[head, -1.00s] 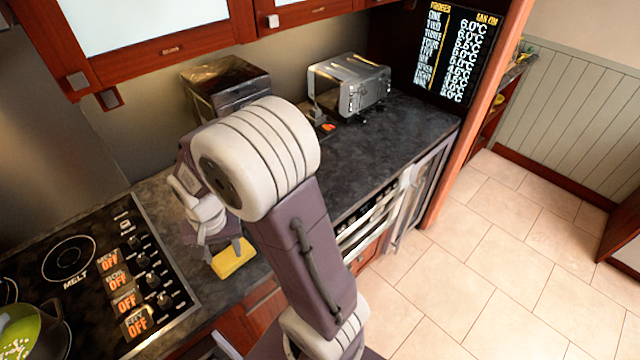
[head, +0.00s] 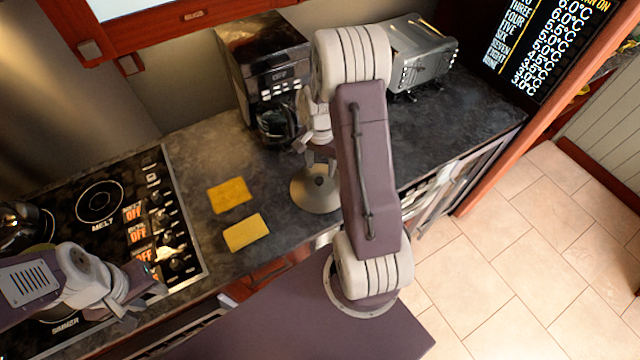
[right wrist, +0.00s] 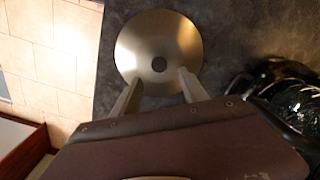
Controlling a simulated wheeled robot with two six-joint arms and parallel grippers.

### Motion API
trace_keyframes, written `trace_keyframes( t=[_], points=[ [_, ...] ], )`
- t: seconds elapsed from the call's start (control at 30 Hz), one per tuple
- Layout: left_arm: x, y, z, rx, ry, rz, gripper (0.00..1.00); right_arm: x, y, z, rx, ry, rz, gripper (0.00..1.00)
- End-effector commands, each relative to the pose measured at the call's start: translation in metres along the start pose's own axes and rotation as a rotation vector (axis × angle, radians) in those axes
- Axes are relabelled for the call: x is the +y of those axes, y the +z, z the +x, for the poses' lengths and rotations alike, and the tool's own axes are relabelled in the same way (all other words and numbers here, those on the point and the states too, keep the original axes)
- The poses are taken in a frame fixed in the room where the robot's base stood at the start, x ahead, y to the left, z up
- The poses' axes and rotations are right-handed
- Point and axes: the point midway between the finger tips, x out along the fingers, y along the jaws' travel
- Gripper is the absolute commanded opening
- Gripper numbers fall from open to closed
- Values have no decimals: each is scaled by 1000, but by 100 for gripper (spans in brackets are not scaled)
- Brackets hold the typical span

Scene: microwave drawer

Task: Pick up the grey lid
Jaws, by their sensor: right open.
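The grey lid (head: 316,193) is a round metallic disc lying on the dark countertop, in front of the coffee maker. In the right wrist view the lid (right wrist: 158,35) shows its dark central knob (right wrist: 159,64). My right gripper (head: 318,165) is above the lid, its arm hiding part of the right side. In the right wrist view my right gripper (right wrist: 157,85) is open, with one finger on each side below the knob and nothing between them. My left gripper (head: 150,278) is over the stove's front right area; its fingers are too small to judge.
A coffee maker (head: 265,65) with a glass carafe (head: 277,124) stands close behind the lid. A toaster (head: 425,55) is further right. Two yellow sponges (head: 230,195) (head: 246,232) lie left of the lid.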

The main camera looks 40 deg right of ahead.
Motion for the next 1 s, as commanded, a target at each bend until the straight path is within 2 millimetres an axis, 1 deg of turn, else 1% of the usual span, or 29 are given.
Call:
trace_keyframes(
  t=[0.07, 0.13, 0.23, 0.3, 0.37, 0.47, 0.6, 0.63, 0.67, 0.7, 0.77, 0.8, 0.83, 1.0],
  points=[
    [0, 0, -1, 0, 0, 0, 36, 0, 0, 1, 0, 0, 0, 51],
    [0, -1, -6, 0, 0, 0, 36, 0, 2, 8, -4, 3, -1, 51],
    [0, -2, -15, 0, 0, 0, 36, -1, 4, 26, -5, 4, -2, 51],
    [0, -2, -16, 0, 0, 0, 36, -1, 4, 40, -4, 3, -2, 51],
    [0, -2, -17, 0, 0, 0, 36, -2, 4, 47, -2, 1, -1, 51],
    [0, -2, -16, 0, 0, 0, 36, -2, 3, 52, 1, -1, -1, 51],
    [0, -2, -16, 0, 0, 0, 36, -2, 3, 52, 1, -1, -1, 51],
    [0, -2, -16, 0, 0, 0, 36, -2, 3, 52, 1, -1, -1, 49],
    [0, -2, -16, 0, 0, 0, 36, -2, 3, 52, 1, -1, -1, 40],
    [0, -2, -16, 0, 0, 0, 36, -2, 3, 52, 1, -1, -1, 29],
    [0, -2, -16, 0, 0, 0, 36, -2, 3, 52, 1, -1, -1, 12],
    [0, -2, -16, 0, 0, 0, 36, -2, 3, 52, 1, -1, -1, 1],
    [0, -2, -16, 0, 0, 0, 36, -2, 3, 52, 1, -1, -1, 0],
    [0, -2, -16, 0, 0, 0, 36, -2, 3, 52, 1, -1, -1, 0]
  ],
)
